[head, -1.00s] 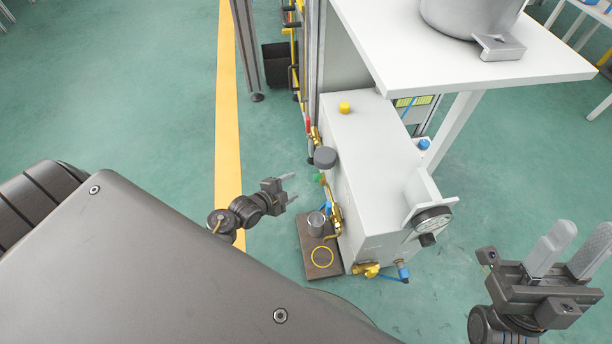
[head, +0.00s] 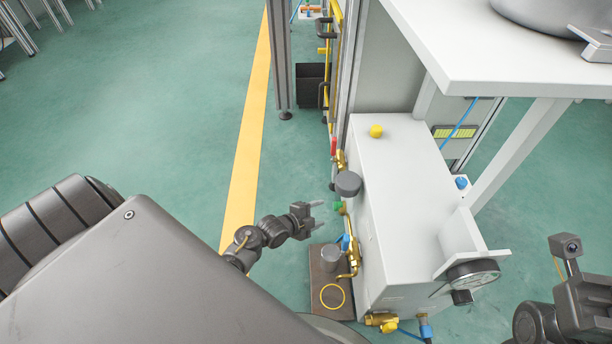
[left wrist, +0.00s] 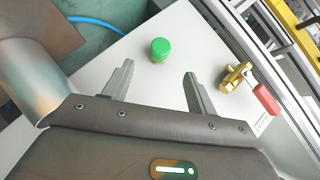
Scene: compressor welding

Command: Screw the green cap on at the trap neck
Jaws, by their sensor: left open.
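The green cap (head: 338,205) is small and sits at the left side of the white box, among brass fittings below a dark grey round knob. In the left wrist view the green cap (left wrist: 160,48) shows round and upright, just beyond the fingertips and between their lines. My left gripper (head: 318,212) is open and empty, just left of the cap and apart from it. Its two spread fingers also show in the left wrist view (left wrist: 158,72). I cannot make out the trap neck. My right gripper (head: 580,300) is cut off at the lower right edge, its fingers out of view.
A white box (head: 400,200) carries a dark gauge (head: 473,273) and a yellow knob (head: 376,131). A brass valve with a red handle (left wrist: 265,99) stands right of the cap. A metal cylinder (head: 331,258) stands on a brown plate (head: 318,290). A white table (head: 470,50) overhangs behind.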

